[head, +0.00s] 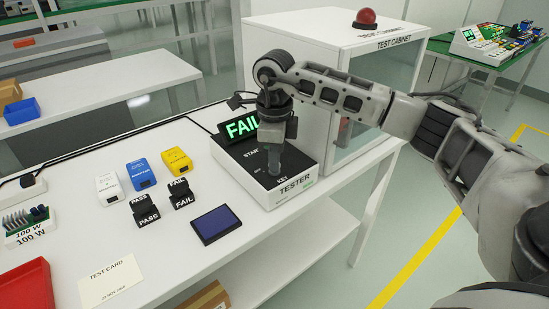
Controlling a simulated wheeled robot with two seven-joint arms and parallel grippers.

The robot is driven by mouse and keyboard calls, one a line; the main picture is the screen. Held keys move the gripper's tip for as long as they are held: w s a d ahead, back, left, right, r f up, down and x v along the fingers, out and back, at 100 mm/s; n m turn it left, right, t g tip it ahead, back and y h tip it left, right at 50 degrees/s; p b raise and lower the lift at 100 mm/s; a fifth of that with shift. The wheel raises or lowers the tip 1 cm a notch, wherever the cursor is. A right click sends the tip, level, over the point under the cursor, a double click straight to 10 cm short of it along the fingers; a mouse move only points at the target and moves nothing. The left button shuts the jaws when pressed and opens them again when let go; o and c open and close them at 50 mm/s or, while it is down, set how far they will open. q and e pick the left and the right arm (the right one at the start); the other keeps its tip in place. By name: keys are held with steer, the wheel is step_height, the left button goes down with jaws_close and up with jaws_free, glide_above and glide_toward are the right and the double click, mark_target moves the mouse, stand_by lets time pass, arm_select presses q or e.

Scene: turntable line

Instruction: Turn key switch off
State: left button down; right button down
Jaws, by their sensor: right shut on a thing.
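The tester (288,192) is a box with a black top and white sides on the white table. Its display (242,126) shows FAIL in green. The labels START and KEY show on its top. My right gripper (272,172) points down over the tester's top and is shut at the key switch near the KEY label. The key switch itself is hidden behind the fingers, so its turn position cannot be told. My left gripper is not in view.
The white test cabinet (265,55) with a red dome lamp (367,16) stands behind the tester. A dark blue pad (216,224), PASS and FAIL blocks (146,209), white, blue and yellow devices (141,174), and a test card (111,281) lie left of the tester.

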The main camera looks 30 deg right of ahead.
steer(key=shift+r, duration=0.15)
stand_by(0.4)
steer(key=c, duration=1.6)
jaws_free()
steer(key=shift+o, duration=0.2)
step_height(320, 180, up, 16)
steer(key=shift+p, duration=0.4)
